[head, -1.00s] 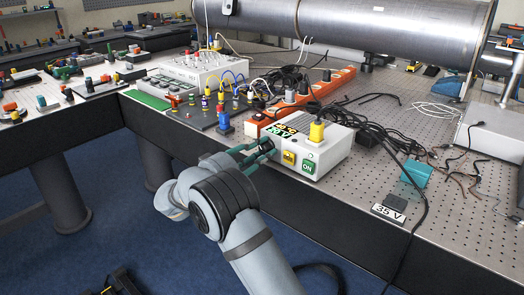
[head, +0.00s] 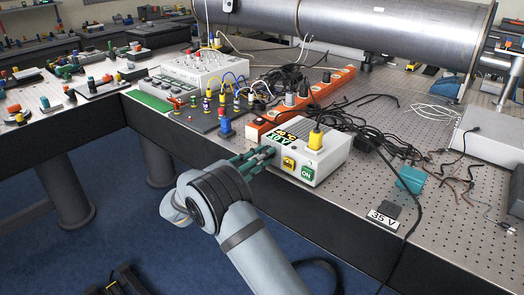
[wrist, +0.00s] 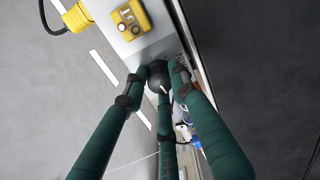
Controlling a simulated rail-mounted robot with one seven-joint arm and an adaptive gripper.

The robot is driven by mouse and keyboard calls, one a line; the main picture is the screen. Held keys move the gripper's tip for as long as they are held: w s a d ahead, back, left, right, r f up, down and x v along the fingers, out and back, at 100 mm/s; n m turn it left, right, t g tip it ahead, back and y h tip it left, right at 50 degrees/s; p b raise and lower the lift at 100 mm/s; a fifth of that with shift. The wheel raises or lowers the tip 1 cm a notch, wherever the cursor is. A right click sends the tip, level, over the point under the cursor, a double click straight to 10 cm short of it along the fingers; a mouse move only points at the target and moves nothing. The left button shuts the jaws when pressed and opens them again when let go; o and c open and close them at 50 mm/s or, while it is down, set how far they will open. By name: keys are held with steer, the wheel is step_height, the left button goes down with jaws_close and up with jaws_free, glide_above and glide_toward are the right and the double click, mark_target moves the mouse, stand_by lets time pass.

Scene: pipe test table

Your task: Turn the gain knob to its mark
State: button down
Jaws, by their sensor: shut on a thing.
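The gain knob is a dark round knob (wrist: 158,76) on the front of a white box (head: 330,160). In the head view my fingers mostly hide it. My gripper (head: 266,154) has green fingers and reaches the left part of the box's front. In the wrist view, my gripper (wrist: 160,80) is shut around the knob, with fingers on several sides.
A yellow button (head: 288,163) and a green ON button (head: 307,173) sit right of my gripper.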

steer(key=n+p, duration=0.2)
steer(key=n, duration=0.1)
steer(key=n+p, duration=0.3)
steer(key=n, duration=0.1)
steer(key=shift+d+r+n, duration=0.1)
steer(key=shift+d+n, duration=0.1)
steer(key=shift+n, duration=0.1)
stand_by(0.5)
steer(key=c, duration=1.4)
jaws_free()
steer(key=shift+n, duration=0.3)
steer(key=shift+s+a, duration=0.1)
steer(key=shift+a, duration=0.05)
steer(key=v, duration=1.1)
steer(key=shift+s+a, duration=0.3)
